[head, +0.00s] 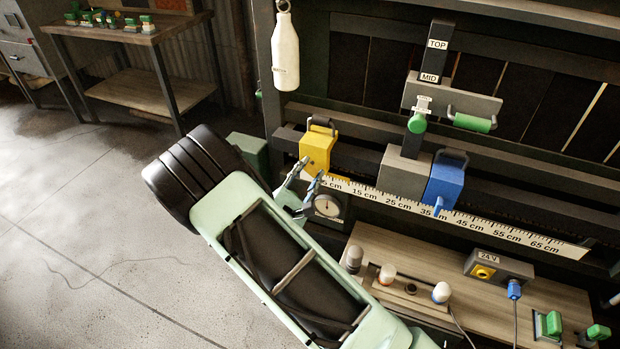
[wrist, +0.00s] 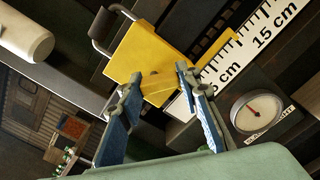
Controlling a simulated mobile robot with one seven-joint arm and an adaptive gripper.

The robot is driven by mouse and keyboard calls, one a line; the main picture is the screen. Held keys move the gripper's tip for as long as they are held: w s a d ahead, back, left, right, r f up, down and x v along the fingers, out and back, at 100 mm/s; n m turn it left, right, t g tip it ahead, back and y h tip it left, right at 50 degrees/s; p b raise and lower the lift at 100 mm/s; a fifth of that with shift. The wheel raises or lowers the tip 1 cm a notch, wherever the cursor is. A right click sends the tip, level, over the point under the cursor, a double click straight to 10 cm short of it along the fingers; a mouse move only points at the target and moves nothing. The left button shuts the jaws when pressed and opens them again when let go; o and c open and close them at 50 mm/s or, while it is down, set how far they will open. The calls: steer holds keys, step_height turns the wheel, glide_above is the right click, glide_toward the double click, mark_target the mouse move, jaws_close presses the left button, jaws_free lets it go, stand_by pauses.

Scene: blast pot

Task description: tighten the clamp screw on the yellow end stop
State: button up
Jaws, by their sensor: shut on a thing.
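The yellow end stop (head: 318,152) sits on the rail at the left end of the ruler, with a grey handle on top. In the wrist view the yellow end stop (wrist: 140,52) fills the upper middle. Its yellow clamp screw (wrist: 158,92) shows low on the front face, between the blue finger pads. My gripper (wrist: 158,76) is shut on this screw, with a finger on each side. In the head view my gripper (head: 311,173) is at the lower front of the stop, and the screw is hidden. I cannot tell how tight the screw is.
A round gauge (head: 327,206) is close below and right of my gripper. The ruler (head: 400,203) runs right past a grey block (head: 404,174) and a blue stop (head: 445,180). A white bottle (head: 285,50) hangs above. A wooden bench (head: 372,244) holds lamps and a 24 V box.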

steer(key=m+b, duration=0.3)
steer(key=f+m+b, duration=0.1)
steer(key=m+b, duration=0.2)
steer(key=b, duration=0.1)
steer(key=shift+a, duration=0.15)
steer(key=m+b, duration=0.2)
steer(key=b, duration=0.1)
steer(key=shift+w+a+r+m+b, duration=0.1)
steer(key=shift+m+b, duration=0.3)
steer(key=shift+r+m+b, duration=0.15)
steer(key=shift+m+b, duration=0.25)
steer(key=shift+b, duration=0.1)
steer(key=o, duration=1.2)
steer(key=shift+r, duration=0.1)
steer(key=shift+c, duration=0.2)
steer(key=shift+a, duration=0.1)
steer(key=v, duration=1.2)
steer(key=shift+r, duration=0.1)
